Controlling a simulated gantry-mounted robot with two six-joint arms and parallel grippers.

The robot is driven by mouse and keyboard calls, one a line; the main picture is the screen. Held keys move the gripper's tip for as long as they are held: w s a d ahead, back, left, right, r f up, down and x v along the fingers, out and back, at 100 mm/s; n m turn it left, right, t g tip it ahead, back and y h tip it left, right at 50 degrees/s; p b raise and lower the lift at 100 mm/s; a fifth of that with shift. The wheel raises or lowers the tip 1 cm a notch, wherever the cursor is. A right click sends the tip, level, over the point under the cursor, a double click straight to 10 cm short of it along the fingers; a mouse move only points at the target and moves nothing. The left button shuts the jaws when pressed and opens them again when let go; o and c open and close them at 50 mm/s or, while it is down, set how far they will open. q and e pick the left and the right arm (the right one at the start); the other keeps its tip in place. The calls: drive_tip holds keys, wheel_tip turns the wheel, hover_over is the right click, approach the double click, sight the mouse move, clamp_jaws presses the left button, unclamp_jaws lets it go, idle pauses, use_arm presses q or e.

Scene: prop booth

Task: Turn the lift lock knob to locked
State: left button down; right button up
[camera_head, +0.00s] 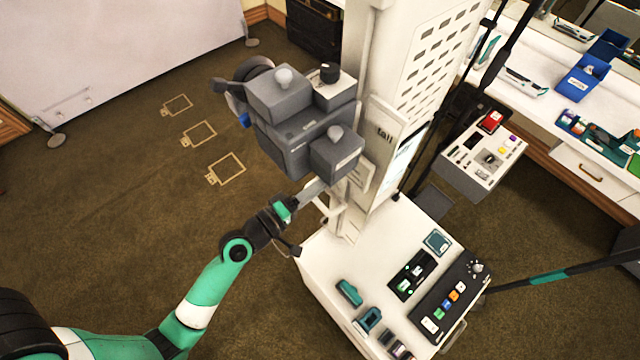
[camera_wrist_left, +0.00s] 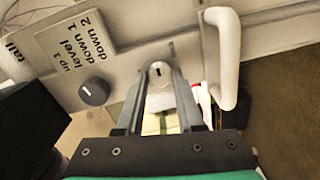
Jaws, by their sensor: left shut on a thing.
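My left gripper (camera_head: 316,190) reaches up to the side of the white column, below the grey camera-like head. In the left wrist view its two fingers (camera_wrist_left: 159,82) are shut on a small pale round knob (camera_wrist_left: 159,69), which seems to be the lift lock knob. The knob has a dark slot that stands about upright in that view. The fingers hide its sides, and I see no lock label beside it. In the head view the knob is hidden. My right gripper is not in view.
A dark selector knob (camera_wrist_left: 94,91) marked up, level and down sits left of the fingers. A white handle (camera_wrist_left: 228,60) stands close on the right. The grey head (camera_head: 305,125) overhangs my gripper. A white console (camera_head: 330,265) lies below. Open floor (camera_head: 120,200) is at left.

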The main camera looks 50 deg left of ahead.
use_arm(q)
drive_tip(key=c, duration=0.5)
unclamp_jaws()
drive_tip(key=s+b, duration=0.2)
drive_tip(key=s, duration=0.4)
drive_tip(key=s+b, duration=0.2)
drive_tip(key=s, duration=0.3)
drive_tip(key=shift+s+r, duration=0.2)
drive_tip(key=shift+s, duration=0.15)
